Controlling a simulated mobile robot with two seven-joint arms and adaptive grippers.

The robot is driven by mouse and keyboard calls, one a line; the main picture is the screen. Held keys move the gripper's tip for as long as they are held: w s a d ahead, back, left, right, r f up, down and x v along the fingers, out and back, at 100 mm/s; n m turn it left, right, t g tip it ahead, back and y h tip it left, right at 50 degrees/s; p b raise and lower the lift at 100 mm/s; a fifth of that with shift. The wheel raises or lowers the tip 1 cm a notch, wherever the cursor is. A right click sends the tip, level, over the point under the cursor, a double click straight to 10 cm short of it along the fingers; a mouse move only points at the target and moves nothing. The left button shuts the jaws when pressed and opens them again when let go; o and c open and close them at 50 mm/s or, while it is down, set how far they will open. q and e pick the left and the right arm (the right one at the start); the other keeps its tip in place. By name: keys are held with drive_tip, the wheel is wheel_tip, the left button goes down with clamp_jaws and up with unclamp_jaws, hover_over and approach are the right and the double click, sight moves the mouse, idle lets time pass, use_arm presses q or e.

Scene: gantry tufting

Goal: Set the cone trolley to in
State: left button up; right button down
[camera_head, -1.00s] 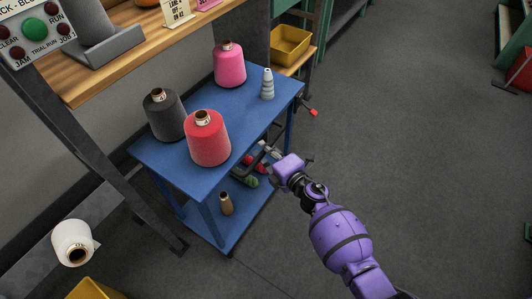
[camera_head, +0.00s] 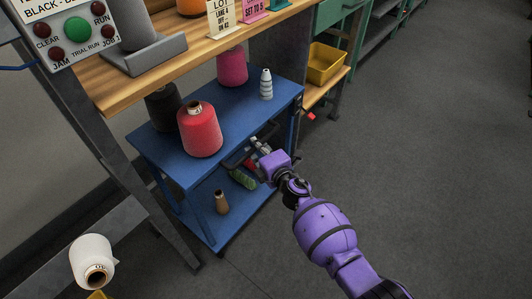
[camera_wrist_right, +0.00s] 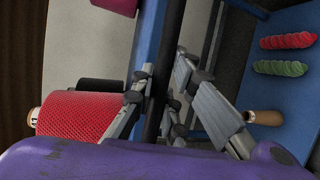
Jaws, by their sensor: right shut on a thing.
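The blue cone trolley (camera_head: 240,112) stands at the wooden bench, its far side tucked under the bench top. On its top are a red cone (camera_head: 200,133), a pink cone (camera_head: 232,69), a dark grey cone (camera_head: 162,108) and a stack of small grey cones (camera_head: 266,86). The bench edge hides the tops of the pink and dark cones. My right gripper (camera_head: 257,148) is at the trolley's near side, shut on its black handle bar (camera_wrist_right: 154,112). The fingers straddle the bar in the wrist view. My left gripper is not in view.
The wooden bench (camera_head: 175,50) has signs on top and a control panel (camera_head: 75,32) at left. A white cone (camera_head: 92,262) is at lower left. The trolley's lower shelf holds a brown tube (camera_head: 222,203) and yarn skeins. A yellow bin (camera_head: 325,63) stands behind. Floor at right is clear.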

drive_tip(key=shift+w+a+r+b, duration=0.15)
drive_tip(key=shift+w+a, duration=0.2)
drive_tip(key=shift+a, duration=0.15)
drive_tip(key=shift+w+a+r+b, duration=0.1)
drive_tip(key=shift+w+a+b, duration=0.05)
drive_tip(key=shift+w+a, duration=0.25)
drive_tip(key=shift+a+r, duration=0.1)
drive_tip(key=shift+a, duration=0.05)
drive_tip(key=c, duration=1.7)
unclamp_jaws()
drive_tip(key=shift+a, duration=0.1)
drive_tip(key=shift+c, duration=0.2)
drive_tip(key=shift+f, duration=0.25)
drive_tip(key=v, duration=1.2)
